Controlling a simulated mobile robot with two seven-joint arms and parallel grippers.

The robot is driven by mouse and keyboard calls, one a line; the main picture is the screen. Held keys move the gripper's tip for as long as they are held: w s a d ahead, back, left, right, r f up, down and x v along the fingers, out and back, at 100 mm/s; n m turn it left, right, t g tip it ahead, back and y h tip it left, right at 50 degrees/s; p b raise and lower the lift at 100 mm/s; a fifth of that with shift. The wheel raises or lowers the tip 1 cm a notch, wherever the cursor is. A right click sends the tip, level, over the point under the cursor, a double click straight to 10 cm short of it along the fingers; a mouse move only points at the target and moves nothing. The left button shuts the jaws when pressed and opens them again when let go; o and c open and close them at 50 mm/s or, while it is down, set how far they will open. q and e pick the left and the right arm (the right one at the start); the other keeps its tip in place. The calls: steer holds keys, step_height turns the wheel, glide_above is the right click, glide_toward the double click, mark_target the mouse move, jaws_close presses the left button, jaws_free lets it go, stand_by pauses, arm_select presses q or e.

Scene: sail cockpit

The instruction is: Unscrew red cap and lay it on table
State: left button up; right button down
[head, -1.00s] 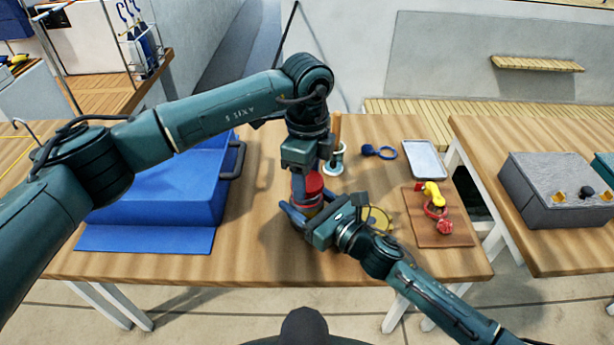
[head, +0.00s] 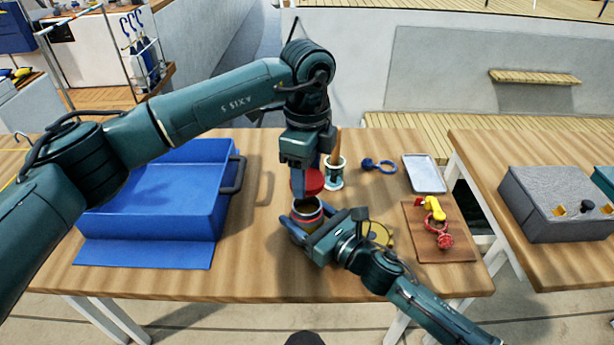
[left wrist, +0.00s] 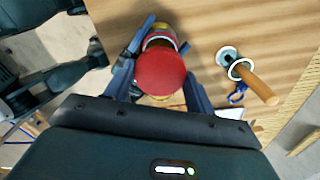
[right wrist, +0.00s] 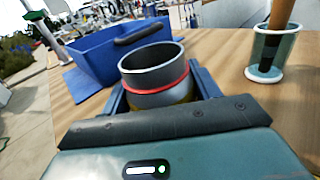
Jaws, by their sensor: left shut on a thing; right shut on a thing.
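The red cap (head: 307,181) is off the jar and held in the air just above and behind it. My left gripper (head: 304,172) is shut on the cap, pointing down; the cap's round red top fills the middle of the left wrist view (left wrist: 160,75). The jar (head: 306,212) stands open on the table, with a grey metal neck and a red ring, clear in the right wrist view (right wrist: 152,75). My right gripper (head: 307,228) is shut around the jar from the front. The jar's lower part is hidden by the gripper.
A blue bin (head: 150,205) stands at left. A blue ring tool (head: 378,166), a grey tray (head: 424,173), a brown board (head: 447,245) and a yellow disc (head: 377,235) lie at right. Table between bin and jar is bare.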

steer(key=shift+c, duration=1.4)
jaws_free()
